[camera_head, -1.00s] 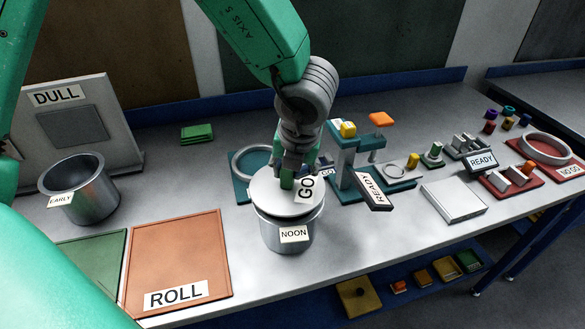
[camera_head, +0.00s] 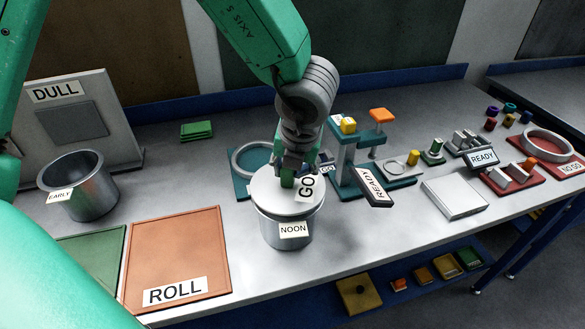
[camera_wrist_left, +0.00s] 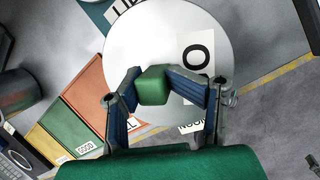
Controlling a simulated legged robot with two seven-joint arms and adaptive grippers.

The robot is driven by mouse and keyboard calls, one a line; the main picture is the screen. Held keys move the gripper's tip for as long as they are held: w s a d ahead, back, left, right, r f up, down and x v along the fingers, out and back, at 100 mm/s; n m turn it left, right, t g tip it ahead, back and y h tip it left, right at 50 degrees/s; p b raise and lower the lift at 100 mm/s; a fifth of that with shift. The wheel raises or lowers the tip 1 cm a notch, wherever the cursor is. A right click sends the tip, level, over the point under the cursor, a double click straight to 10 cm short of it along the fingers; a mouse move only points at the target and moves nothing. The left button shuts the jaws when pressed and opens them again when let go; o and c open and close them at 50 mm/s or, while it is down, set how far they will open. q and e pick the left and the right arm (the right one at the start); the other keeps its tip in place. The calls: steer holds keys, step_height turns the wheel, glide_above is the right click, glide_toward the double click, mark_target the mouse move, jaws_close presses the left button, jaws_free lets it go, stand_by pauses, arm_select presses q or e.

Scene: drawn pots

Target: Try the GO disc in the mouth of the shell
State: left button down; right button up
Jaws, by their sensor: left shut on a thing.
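The GO disc (camera_head: 268,200) is a pale round plate with a green knob and a GO label. It lies over the mouth of the metal shell (camera_head: 275,233) labelled NOON, roughly level and with no clear gap. I cannot tell whether it sits inside the mouth or on the rim. My left gripper (camera_head: 288,181) is shut on the knob from above. In the left wrist view, the gripper's fingers (camera_wrist_left: 155,88) pinch the green knob, and the disc (camera_wrist_left: 145,40) hides nearly all of the shell. My right gripper is not in view.
A second metal pot (camera_head: 92,198) labelled EARLY stands at left, before the DULL board (camera_head: 105,120). An orange ROLL mat (camera_head: 172,255) lies at front left.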

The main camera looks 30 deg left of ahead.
mark_target(299, 195)
arm_select(q)
steer(key=shift+f, duration=0.15)
steer(key=c, duration=0.8)
jaws_free()
steer(key=shift+c, duration=0.2)
steer(key=shift+d+r, duration=0.1)
steer(key=shift+r, duration=0.25)
steer(key=v, duration=1.1)
